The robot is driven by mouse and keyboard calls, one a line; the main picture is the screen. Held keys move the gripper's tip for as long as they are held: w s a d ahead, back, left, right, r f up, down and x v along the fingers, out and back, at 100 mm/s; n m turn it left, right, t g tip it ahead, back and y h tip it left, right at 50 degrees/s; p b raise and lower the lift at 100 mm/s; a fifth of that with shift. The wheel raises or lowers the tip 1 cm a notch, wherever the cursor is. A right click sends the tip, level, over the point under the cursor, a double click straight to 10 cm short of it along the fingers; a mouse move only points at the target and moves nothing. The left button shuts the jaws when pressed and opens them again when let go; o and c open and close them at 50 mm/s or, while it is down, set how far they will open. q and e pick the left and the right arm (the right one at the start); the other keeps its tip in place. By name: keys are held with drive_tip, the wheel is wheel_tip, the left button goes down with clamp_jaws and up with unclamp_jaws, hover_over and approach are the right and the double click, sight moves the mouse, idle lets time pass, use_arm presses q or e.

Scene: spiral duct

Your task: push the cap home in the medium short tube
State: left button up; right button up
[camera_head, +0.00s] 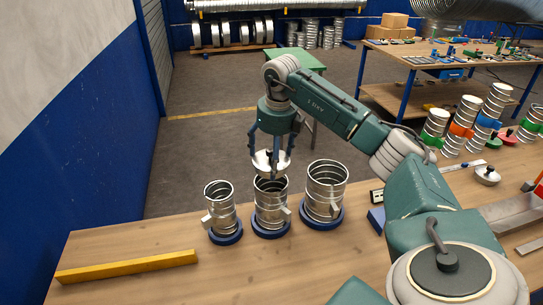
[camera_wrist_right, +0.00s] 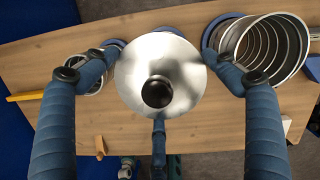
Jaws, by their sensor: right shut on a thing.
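The medium short tube (camera_head: 271,211) is a ribbed silver duct, upright on a blue round base, between a smaller and a larger tube. My right gripper (camera_head: 270,162) points down over it, its fingers closed around a shiny silver cap (camera_head: 260,161). In the head view the cap is at or just above the tube's rim; I cannot tell whether they touch. In the wrist view the cap (camera_wrist_right: 180,65), a disc with a black knob, lies between the blue fingers of the right gripper (camera_wrist_right: 157,80) and hides the medium tube. My left gripper is not in view.
The small tube (camera_head: 220,208) stands close on the left and the large tube (camera_head: 325,192) close on the right. A yellow bar (camera_head: 128,267) lies at the bench's left. Capped tubes (camera_head: 466,120) stand at the right. The bench front is mostly clear.

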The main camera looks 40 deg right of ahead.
wheel_tip(320, 180, down, 2)
drive_tip(key=shift+f+b, duration=0.1)
drive_tip(key=shift+b, duration=0.4)
drive_tip(key=shift+f+b, duration=0.45)
drive_tip(key=shift+f, duration=0.3)
drive_tip(key=shift+p, duration=0.45)
idle(0.6)
drive_tip(key=shift+f+b, duration=0.85)
drive_tip(key=shift+f, duration=0.4)
drive_tip(key=o, duration=1.2)
drive_tip(key=shift+c, duration=0.2)
drive_tip(key=r, duration=0.4)
drive_tip(key=s+r, duration=0.1)
drive_tip(key=r, duration=0.6)
drive_tip(key=shift+s+a+r, duration=0.2)
drive_tip(key=shift+s+r, duration=0.15)
drive_tip(key=shift+s, duration=0.05)
